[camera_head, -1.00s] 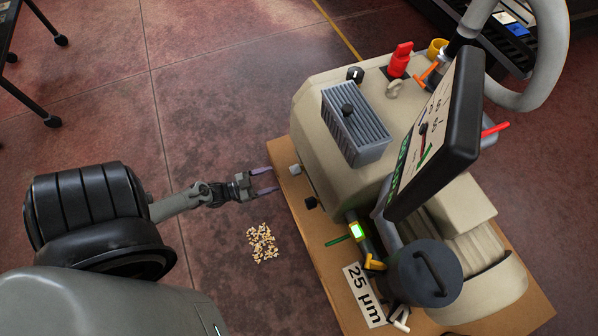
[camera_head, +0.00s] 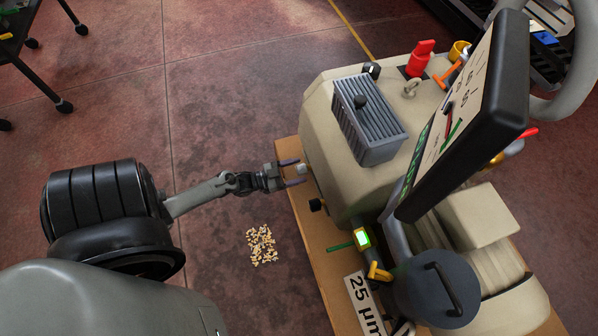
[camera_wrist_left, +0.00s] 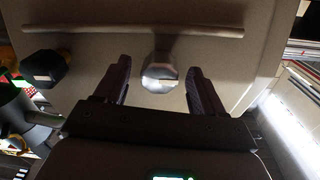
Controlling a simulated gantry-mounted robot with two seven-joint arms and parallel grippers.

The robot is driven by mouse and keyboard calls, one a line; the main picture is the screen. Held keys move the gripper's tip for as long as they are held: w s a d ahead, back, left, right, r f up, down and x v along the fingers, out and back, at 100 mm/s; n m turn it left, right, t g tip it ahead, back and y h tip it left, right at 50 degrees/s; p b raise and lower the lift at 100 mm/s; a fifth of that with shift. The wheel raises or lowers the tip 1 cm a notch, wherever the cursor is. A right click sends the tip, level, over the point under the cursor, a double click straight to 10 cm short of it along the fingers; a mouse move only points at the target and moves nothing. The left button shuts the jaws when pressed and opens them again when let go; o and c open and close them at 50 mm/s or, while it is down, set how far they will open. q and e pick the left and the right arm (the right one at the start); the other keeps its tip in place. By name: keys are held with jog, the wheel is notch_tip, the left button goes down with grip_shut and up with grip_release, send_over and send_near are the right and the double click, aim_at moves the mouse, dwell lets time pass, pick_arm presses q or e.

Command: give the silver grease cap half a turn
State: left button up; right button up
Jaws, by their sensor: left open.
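The silver grease cap (camera_head: 302,169) sticks out of the left side of the beige machine. In the left wrist view the cap (camera_wrist_left: 160,77) is a faceted metal knob on a short stem. My left gripper (camera_head: 297,172) is open at the cap, one dark finger on each side. In the wrist view the gripper (camera_wrist_left: 158,70) has the cap between its fingers, with a visible gap on both sides. My right gripper is in neither view.
A similar black cap (camera_head: 316,204) sits beside the silver one, also in the wrist view (camera_wrist_left: 47,68). The beige machine (camera_head: 345,185) stands on a brown board (camera_head: 318,262). A gauge panel (camera_head: 470,110) rises above it. Small pale bits (camera_head: 262,245) lie on the floor.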

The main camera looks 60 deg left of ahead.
pick_arm(q)
jog(key=shift+w+d, duration=0.1)
jog(key=shift+w, duration=0.55)
jog(key=c, duration=1)
jog(key=shift+c, duration=0.2)
jog(key=shift+m, duration=0.4)
